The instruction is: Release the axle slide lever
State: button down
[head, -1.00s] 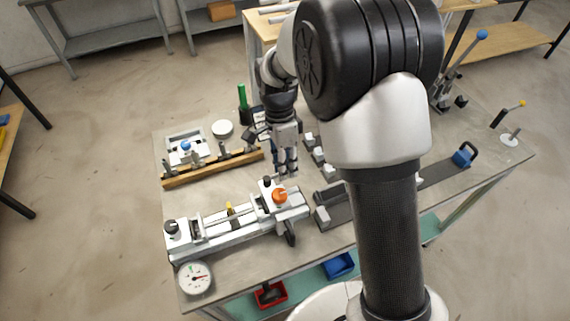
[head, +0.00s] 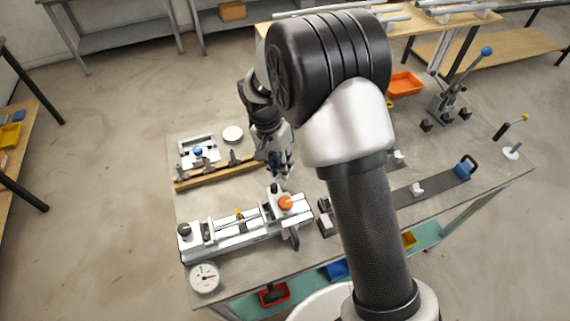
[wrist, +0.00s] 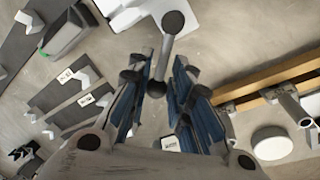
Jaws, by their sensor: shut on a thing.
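The axle slide is the white block with an orange knob (head: 286,202) at the right end of a white rail fixture (head: 215,236) in the head view. My gripper (head: 281,174) points down just behind this block. In the wrist view, a grey lever (wrist: 165,56) with dark round ends runs from beside the white block (wrist: 145,10) down between the blue-padded fingers of my gripper (wrist: 167,68). The fingers are shut on the lever near its lower knob. Their exact contact is partly hidden.
A dial gauge (head: 204,277) lies at the front left of the table. A wooden rail (head: 215,172) with clamps and a white disc (head: 232,134) lie behind the fixture. My arm hides the table's middle.

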jog(key=shift+w+a+n+t+p, duration=0.1)
jog(key=shift+a+n+t+p, duration=0.15)
jog(key=shift+a+n, duration=0.85)
jog(key=shift+s+a+n+t+p, duration=0.1)
jog(key=shift+a+n+t+p, duration=0.2)
jog(key=shift+n, duration=1.45)
jog(key=shift+w+a+n+t+p, duration=0.1)
jog(key=shift+a+n+t+p, duration=0.15)
jog(key=shift+a+n, duration=0.8)
jog(key=shift+d+n, duration=0.4)
jog(key=shift+n, duration=0.1)
jog(key=c, duration=1.7)
grip_release()
jog(key=shift+r, duration=0.1)
notch_tip(320, 180, up, 12)
jog(key=a, duration=0.2)
jog(key=shift+s+a+f, duration=0.15)
jog(key=shift+s+f, duration=0.05)
jog(key=shift+s, duration=0.15)
